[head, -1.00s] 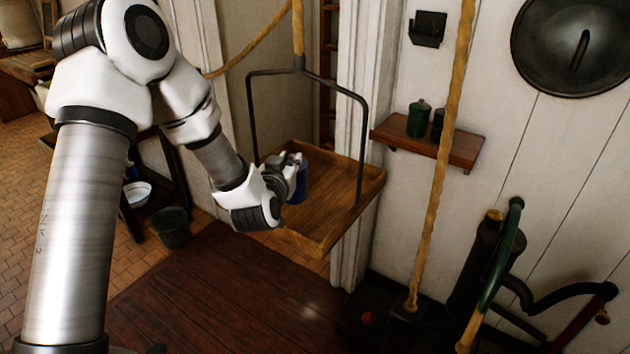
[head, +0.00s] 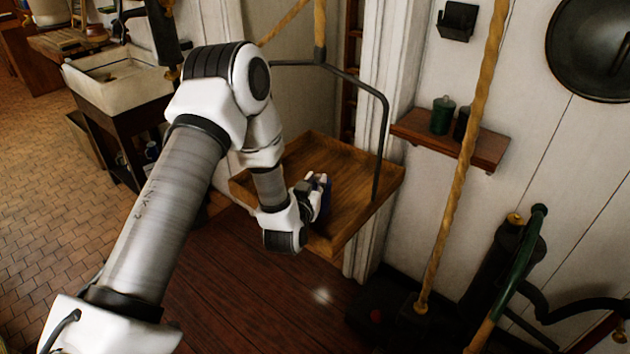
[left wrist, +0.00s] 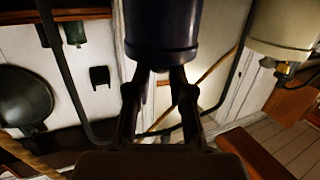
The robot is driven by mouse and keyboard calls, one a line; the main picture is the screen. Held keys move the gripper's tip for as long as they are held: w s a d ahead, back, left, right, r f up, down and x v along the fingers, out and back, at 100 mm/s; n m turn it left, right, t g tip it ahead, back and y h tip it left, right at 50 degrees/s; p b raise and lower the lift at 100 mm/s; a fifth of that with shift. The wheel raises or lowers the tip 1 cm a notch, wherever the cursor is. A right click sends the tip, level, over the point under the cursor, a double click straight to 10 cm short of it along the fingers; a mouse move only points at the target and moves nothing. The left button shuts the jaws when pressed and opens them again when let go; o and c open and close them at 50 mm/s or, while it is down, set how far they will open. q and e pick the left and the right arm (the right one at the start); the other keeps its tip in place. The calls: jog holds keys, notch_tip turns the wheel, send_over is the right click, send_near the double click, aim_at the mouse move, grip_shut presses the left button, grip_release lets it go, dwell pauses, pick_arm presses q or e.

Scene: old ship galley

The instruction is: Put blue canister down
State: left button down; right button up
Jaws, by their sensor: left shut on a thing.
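The blue canister (left wrist: 163,28) is dark blue and fills the top middle of the left wrist view, its upper part cut off by the frame. My left gripper (left wrist: 160,78) is shut on it, one finger on each side. In the head view my left gripper (head: 316,188) is over the front part of a hanging wooden tray (head: 362,192), and only a little of the canister shows behind the fingers. I cannot tell whether the canister touches the tray. My right gripper is not in view.
The tray hangs from a dark metal frame (head: 384,130) and a rope. Right of it are a wall shelf (head: 480,152) with a green canister (head: 442,115) and a dark one, a thick rope (head: 462,165) and a pump (head: 500,260). A sink (head: 115,78) stands left. The tray's back is clear.

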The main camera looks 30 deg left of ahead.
pick_arm(q)
jog(key=c, duration=1.4)
grip_release()
jog(key=shift+f, duration=0.2)
jog(key=shift+c, duration=0.2)
jog(key=o, duration=0.4)
jog(key=shift+r, duration=0.1)
